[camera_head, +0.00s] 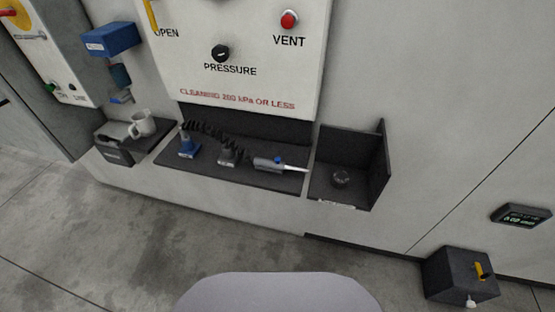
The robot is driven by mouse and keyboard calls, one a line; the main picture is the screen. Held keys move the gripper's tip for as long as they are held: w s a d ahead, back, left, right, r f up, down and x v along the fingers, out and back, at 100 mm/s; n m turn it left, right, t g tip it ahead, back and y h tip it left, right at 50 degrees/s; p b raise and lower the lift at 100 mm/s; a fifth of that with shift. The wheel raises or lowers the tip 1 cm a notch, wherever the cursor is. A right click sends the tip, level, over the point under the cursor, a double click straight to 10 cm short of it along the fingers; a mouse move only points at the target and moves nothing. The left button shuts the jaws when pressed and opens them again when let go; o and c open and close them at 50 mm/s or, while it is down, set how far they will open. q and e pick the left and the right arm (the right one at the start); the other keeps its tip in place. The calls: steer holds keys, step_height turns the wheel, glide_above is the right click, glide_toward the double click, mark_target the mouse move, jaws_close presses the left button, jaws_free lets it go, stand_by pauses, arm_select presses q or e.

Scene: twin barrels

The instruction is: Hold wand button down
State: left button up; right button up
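A wand (270,165) with a grey body and a thin pale nozzle lies on a dark shelf below the white control panel. A small blue button (279,159) shows on top of the wand, and its nozzle points right. A black coiled hose (205,130) runs along the back of the shelf, left of the wand. Neither of my grippers is in view, and nothing is seen touching the wand. Whether the button is pressed cannot be told.
The dark shelf (210,178) also bears a blue-based tool (187,147) and a grey fitting (228,156). A dark open bin (375,165) holds a small round item (340,177). A white mug (143,124) stands left. A black box (458,277) sits lower right.

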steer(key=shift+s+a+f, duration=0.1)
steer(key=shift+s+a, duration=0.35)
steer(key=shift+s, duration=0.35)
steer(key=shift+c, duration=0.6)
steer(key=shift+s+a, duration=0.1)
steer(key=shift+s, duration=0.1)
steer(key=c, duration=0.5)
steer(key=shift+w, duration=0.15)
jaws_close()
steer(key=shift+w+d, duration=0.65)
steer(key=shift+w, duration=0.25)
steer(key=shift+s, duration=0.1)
